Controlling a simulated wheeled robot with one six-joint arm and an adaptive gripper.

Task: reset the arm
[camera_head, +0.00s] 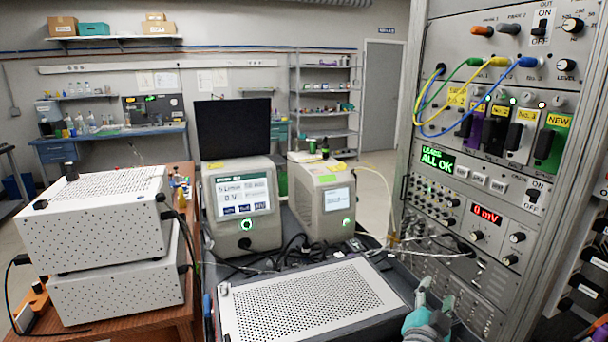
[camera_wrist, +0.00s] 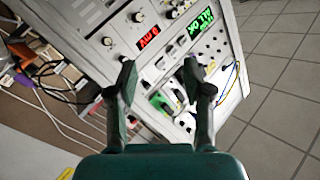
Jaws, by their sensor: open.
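My gripper (camera_head: 434,300) shows at the bottom right of the head view, low in front of the instrument rack (camera_head: 480,180). In the wrist view my gripper (camera_wrist: 165,85) has its two dark fingers spread apart, with nothing between them. The rack panel (camera_wrist: 165,62) stands beyond the fingers and appears tilted in that view. Its green display (camera_head: 437,161) reads "ALL OK" and its red display (camera_head: 487,215) reads "0 mV". Most of my arm is out of the head view.
A perforated metal box (camera_head: 310,300) lies left of my gripper. Two bench instruments (camera_head: 240,205) (camera_head: 322,195) with screens stand behind it. White perforated boxes (camera_head: 100,220) are stacked on the left. Cables (camera_head: 440,100) loop across the rack's upper front. Open floor (camera_wrist: 275,70) shows beside the rack in the wrist view.

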